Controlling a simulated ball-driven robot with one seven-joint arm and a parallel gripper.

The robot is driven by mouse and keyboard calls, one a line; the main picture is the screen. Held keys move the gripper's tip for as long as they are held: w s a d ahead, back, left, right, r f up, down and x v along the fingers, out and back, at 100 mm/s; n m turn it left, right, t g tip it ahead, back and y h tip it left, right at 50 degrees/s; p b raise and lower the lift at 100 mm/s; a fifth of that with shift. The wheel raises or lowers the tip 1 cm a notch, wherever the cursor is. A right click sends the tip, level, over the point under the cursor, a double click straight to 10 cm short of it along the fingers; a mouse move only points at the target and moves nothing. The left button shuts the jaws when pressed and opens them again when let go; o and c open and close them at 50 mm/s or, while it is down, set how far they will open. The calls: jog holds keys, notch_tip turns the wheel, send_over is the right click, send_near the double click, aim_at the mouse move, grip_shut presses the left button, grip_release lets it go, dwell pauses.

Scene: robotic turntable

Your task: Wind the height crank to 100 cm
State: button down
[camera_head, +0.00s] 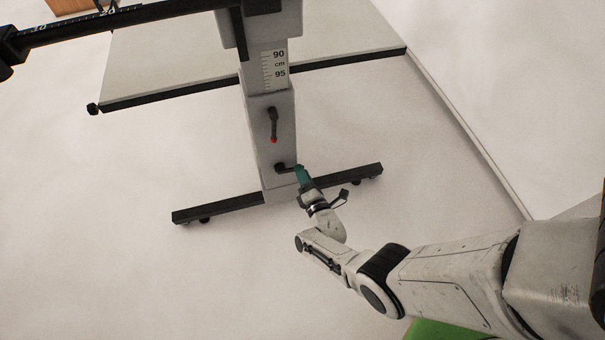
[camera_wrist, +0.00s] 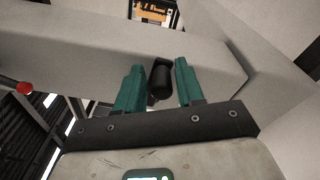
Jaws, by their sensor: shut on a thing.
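The height crank (camera_head: 284,168) is a small black crank low on the front of the grey column (camera_head: 265,160). My gripper (camera_head: 303,175) reaches it from the lower right. In the wrist view, the teal fingers of my gripper (camera_wrist: 159,68) stand on both sides of the black crank handle (camera_wrist: 161,78) and are shut on it. The height scale (camera_head: 274,68) on the column shows 90 and 95 cm, with the lower column's top edge a little below 95. The exact reading is too small to tell.
A black lever with a red tip (camera_head: 273,122) is on the column above the crank; its red end also shows in the wrist view (camera_wrist: 24,88). A black foot bar (camera_head: 218,208) runs across the floor at the column's base. The floor around is clear.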

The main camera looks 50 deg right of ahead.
jog(key=shift+w+a+r+n, duration=0.15)
jog(key=shift+a+r+n, duration=0.1)
jog(key=shift+n, duration=0.35)
jog(key=c, duration=1)
grip_release()
jog(key=shift+d, duration=0.1)
jog(key=shift+p, duration=0.3)
jog(key=shift+s, duration=0.25)
jog(key=shift+p+v, duration=2.05)
jog(key=shift+v, duration=3.2)
